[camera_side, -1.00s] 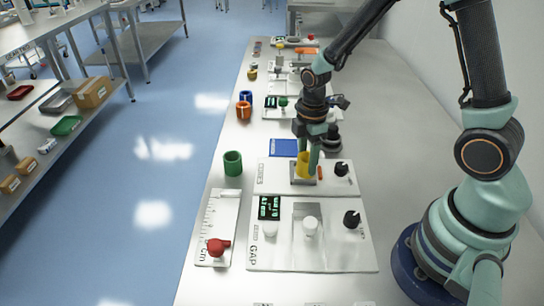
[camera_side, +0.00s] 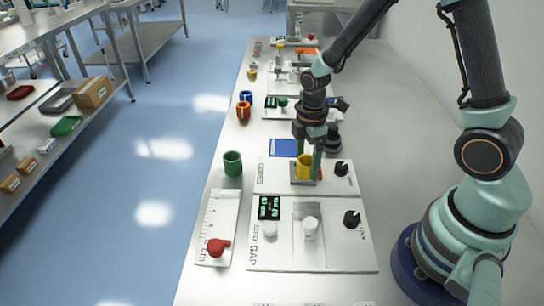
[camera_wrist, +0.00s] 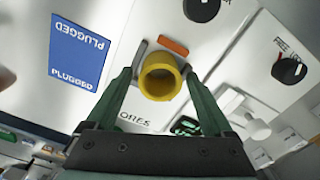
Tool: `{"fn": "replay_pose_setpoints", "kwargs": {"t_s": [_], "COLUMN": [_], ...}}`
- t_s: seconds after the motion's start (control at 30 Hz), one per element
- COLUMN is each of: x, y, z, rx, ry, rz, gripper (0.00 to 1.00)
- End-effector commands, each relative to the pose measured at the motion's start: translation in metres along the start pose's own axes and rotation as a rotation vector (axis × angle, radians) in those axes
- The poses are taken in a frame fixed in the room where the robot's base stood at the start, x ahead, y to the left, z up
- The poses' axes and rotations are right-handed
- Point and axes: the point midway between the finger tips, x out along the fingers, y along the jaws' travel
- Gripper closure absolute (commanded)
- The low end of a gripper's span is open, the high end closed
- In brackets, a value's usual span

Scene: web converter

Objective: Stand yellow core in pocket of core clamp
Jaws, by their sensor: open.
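The yellow core (camera_side: 305,168) stands upright at the grey core clamp (camera_side: 302,183) on the white CORES plate (camera_side: 268,178). In the wrist view I look down on the ring of the yellow core (camera_wrist: 160,96), with grey clamp edges (camera_wrist: 139,52) beside it. My gripper (camera_side: 306,172) is open, with one finger on each side of the core. In the wrist view my gripper (camera_wrist: 158,82) shows gaps between both fingers and the core. The bottom of the core and the pocket floor are hidden.
A blue PLUGGED card (camera_wrist: 80,50) lies behind the plate. Black knobs (camera_side: 341,169) sit at the plates' right side. A green core (camera_side: 232,163) stands to the left. The GAP plate (camera_side: 275,255) and a ruler plate (camera_side: 221,215) lie in front.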

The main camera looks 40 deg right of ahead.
Motion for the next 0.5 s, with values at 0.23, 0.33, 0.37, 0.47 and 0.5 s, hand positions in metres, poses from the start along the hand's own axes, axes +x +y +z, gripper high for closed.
{"fn": "replay_pose_setpoints", "kwargs": {"t_s": [0.23, 0.33, 0.37, 0.47, 0.5], "x": [-0.037, -0.058, -0.064, -0.084, -0.091], "y": [0.001, 0.001, 0.001, 0.001, 0.001], "z": [-0.001, 0.0, 0.0, -0.001, 0.0], "rx": [0.0, 0.0, 0.0, 0.0, 0.0], "ry": [0.003, 0.002, 0.003, 0.003, 0.002], "rz": [0.006, 0.006, 0.007, 0.006, 0.006], "gripper": [0.14, 0.14, 0.14, 0.14, 0.14]}}
